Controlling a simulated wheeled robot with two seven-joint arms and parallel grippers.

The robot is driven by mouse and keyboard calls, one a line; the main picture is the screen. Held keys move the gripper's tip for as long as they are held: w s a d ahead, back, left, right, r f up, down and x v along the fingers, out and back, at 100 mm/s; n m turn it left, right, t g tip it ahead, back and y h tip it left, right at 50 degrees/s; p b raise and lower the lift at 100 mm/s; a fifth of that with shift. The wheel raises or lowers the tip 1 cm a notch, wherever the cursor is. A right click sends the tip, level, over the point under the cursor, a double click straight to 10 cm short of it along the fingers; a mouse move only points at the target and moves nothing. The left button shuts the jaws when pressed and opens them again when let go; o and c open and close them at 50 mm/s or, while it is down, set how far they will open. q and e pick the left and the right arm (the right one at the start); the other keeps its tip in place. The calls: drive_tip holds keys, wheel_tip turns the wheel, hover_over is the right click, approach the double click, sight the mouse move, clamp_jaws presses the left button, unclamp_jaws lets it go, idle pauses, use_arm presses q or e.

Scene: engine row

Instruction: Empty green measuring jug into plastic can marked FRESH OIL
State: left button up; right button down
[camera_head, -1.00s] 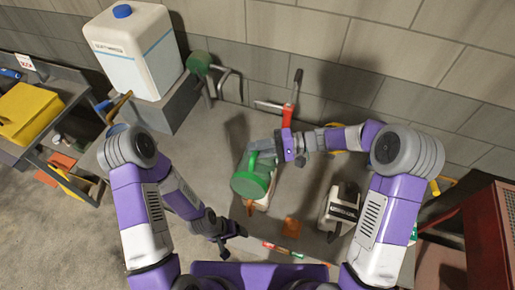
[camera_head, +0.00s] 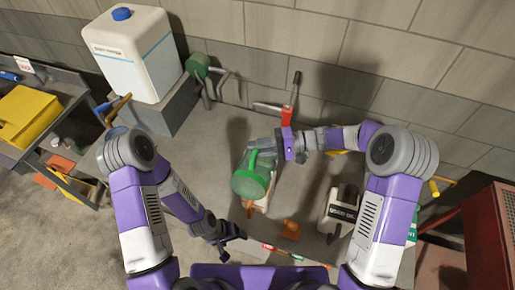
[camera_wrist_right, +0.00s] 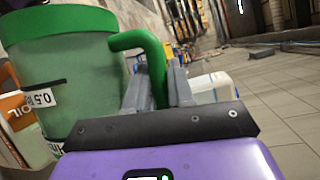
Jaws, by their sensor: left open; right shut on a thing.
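The green measuring jug (camera_head: 251,184) is held up in front of my right gripper (camera_head: 268,144). In the right wrist view the jug (camera_wrist_right: 85,75) carries a 0.5 l mark, and my right gripper (camera_wrist_right: 160,90) is shut on its green handle. The jug looks roughly upright there; its contents cannot be made out. A pale can with an orange label (camera_wrist_right: 18,117) ending in OIL stands close behind the jug, mostly hidden by it. A second white can (camera_head: 342,205) with a dark label, perhaps USED OIL, stands to the right. My left gripper (camera_head: 230,238) is open and empty, low at the front.
A large white container with a blue cap (camera_head: 135,50) stands on a grey block at the back left. An orange piece (camera_head: 290,230) lies between the cans near the front. A red-handled tool (camera_head: 288,113) stands near the wall. A red cabinet (camera_head: 480,235) is at the right.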

drive_tip(key=shift+w+d+r+m, duration=0.15)
drive_tip(key=shift+w+m, duration=0.15)
drive_tip(key=shift+w, duration=0.15)
idle(0.5)
drive_tip(key=shift+s, duration=0.1)
idle(1.4)
